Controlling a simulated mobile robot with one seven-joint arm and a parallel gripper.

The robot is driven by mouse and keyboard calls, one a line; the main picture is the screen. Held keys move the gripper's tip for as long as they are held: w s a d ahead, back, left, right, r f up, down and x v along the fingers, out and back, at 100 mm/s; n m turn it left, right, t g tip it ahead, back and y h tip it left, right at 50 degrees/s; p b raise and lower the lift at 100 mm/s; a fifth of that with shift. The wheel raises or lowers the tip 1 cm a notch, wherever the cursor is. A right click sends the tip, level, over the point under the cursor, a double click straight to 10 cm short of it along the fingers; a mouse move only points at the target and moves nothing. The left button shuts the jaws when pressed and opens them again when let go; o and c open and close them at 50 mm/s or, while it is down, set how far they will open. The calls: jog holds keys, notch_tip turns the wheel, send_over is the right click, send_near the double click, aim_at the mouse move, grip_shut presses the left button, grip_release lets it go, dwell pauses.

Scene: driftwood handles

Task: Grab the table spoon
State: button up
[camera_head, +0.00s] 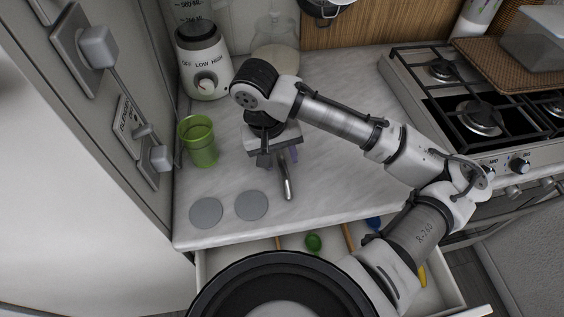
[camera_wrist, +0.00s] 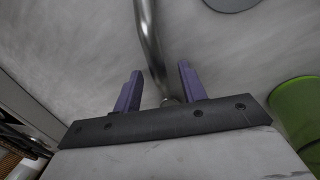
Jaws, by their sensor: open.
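A shiny metal utensil, which I take to be the table spoon (camera_head: 287,188), lies on the marble counter below my gripper (camera_head: 279,159) in the head view. Its far part is hidden behind the gripper. In the wrist view the slim metal spoon (camera_wrist: 150,45) runs from the top edge down between the two purple fingers of my gripper (camera_wrist: 160,70). The fingers are apart, one on each side of the metal, with a gap on both sides. I cannot tell how high the fingertips are above the counter.
A green cup (camera_head: 199,142) and two grey discs (camera_head: 206,212) (camera_head: 251,206) are on the counter to the left. A blender base (camera_head: 203,66) stands behind. An open drawer (camera_head: 437,296) with colored utensils is in front. A stove (camera_head: 470,105) is at right.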

jog(key=shift+c, duration=0.4)
grip_shut()
jog(key=shift+r, duration=0.1)
